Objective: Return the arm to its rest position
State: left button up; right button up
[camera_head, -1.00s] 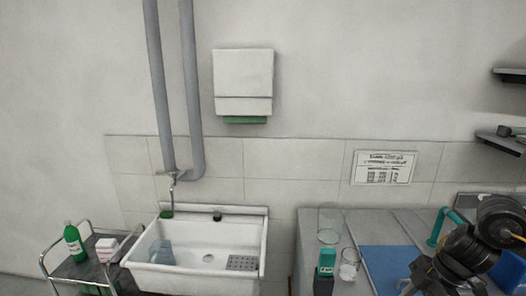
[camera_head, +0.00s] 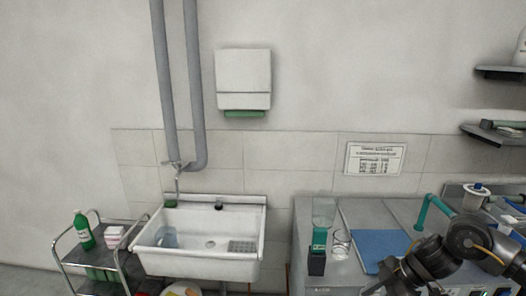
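My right arm, dark with black joints, comes in at the lower right in front of the counter. Its gripper tip is not clearly seen; the lowest dark part is cut off by the bottom edge. My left arm and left gripper are not in view. Beside my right arm, a blue mat (camera_head: 376,247) lies on the grey counter (camera_head: 404,211).
A white sink (camera_head: 158,262) stands mid-left. A glass (camera_head: 323,212) and a green-black box (camera_head: 317,258) stand near the counter's left edge. Shelves (camera_head: 494,135) are at right.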

jog(key=w+a+f+m+t+y, duration=0.1)
jog(key=w+a+f+m+t, duration=0.2)
jog(key=f, duration=0.6)
jog(key=w+a+f+m+t+y, duration=0.1)
jog(key=w+a+f+y, duration=0.2)
jog(key=f, duration=0.5)
jog(key=s+d+f+m+t+h+b, duration=0.1)
jog(key=s+f+m+h, duration=0.15)
jog(key=f, duration=0.65)
jog(key=s+f+m+t+h, duration=0.1)
jog(key=s+f+m+h, duration=0.2)
jog(key=f, duration=0.6)
jog(key=s+d+f+m+g+h, duration=0.2)
jog(key=s+f, duration=0.9)
jog(key=s, duration=0.4)
jog(key=s+d+f+m+g+h, duration=0.2)
jog(key=s+d+f, duration=0.1)
jog(key=s+f, duration=1.05)
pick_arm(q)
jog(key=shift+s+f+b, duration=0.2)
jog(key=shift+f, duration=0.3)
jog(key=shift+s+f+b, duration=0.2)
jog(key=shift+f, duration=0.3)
pick_arm(e)
jog(key=s+g+h, duration=0.1)
jog(key=s+g, duration=0.1)
jog(key=s, duration=1.6)
jog(key=shift+s+m+g, duration=0.15)
jog(key=shift+m+g, duration=0.15)
jog(key=shift+m, duration=0.15)
